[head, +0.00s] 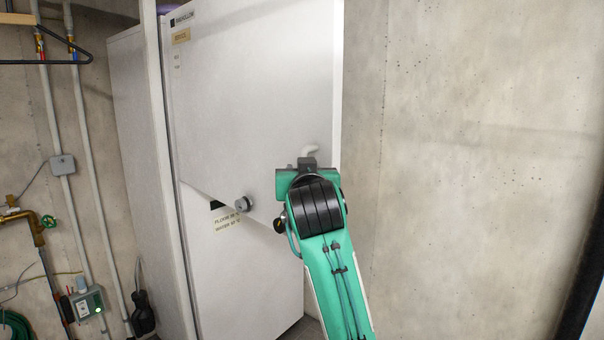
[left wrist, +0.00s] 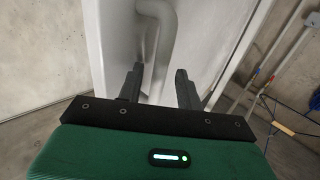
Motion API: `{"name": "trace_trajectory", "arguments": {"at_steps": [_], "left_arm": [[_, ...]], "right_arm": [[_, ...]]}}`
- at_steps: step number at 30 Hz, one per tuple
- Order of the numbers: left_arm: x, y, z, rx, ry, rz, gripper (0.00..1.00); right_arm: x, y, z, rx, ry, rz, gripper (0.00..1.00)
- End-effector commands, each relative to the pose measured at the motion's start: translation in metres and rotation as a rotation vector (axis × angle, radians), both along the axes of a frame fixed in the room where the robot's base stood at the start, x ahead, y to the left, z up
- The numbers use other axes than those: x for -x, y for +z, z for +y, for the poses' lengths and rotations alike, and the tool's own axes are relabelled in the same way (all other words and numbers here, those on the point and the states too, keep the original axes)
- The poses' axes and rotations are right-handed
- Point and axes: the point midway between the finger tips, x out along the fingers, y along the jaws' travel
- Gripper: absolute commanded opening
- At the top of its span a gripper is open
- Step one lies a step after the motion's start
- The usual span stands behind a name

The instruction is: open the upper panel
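The upper panel (head: 255,90) is the large white door of a tall white cabinet. It stands ajar, its right side swung out and its lower edge slanting across the lower panel (head: 235,285). A pale curved handle (head: 311,149) sits near its lower right; it also shows in the left wrist view as a bent handle (left wrist: 162,42). My left gripper (head: 308,165) is at the handle, partly hidden by its own wrist. In the left wrist view my left gripper (left wrist: 158,88) has its fingers apart, with the handle's lower end between them and visible gaps. My right gripper is not seen.
Pipes (head: 85,150) and a green-lit box (head: 88,303) are on the left wall. A black hanger-like frame (head: 50,62) is at upper left. Bare concrete wall (head: 470,150) fills the right.

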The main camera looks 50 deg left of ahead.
Motion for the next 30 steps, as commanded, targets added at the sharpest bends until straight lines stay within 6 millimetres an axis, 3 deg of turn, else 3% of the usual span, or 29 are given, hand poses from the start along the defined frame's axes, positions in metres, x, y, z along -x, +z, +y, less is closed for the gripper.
{"name": "trace_trajectory", "arguments": {"at_steps": [5, 15, 21, 30], "left_arm": [[0.008, -0.003, -0.013, 0.000, -0.002, -0.004, 0.36], [0.054, -0.004, -0.073, 0.001, -0.004, -0.006, 0.36], [0.074, -0.002, -0.100, -0.001, 0.000, -0.003, 0.36], [0.083, 0.000, -0.111, -0.001, 0.002, 0.000, 0.36]], "right_arm": [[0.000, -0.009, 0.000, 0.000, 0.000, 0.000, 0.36], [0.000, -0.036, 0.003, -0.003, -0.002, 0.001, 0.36], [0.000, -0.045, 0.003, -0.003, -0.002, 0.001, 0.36], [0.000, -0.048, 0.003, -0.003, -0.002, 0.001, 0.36]]}}
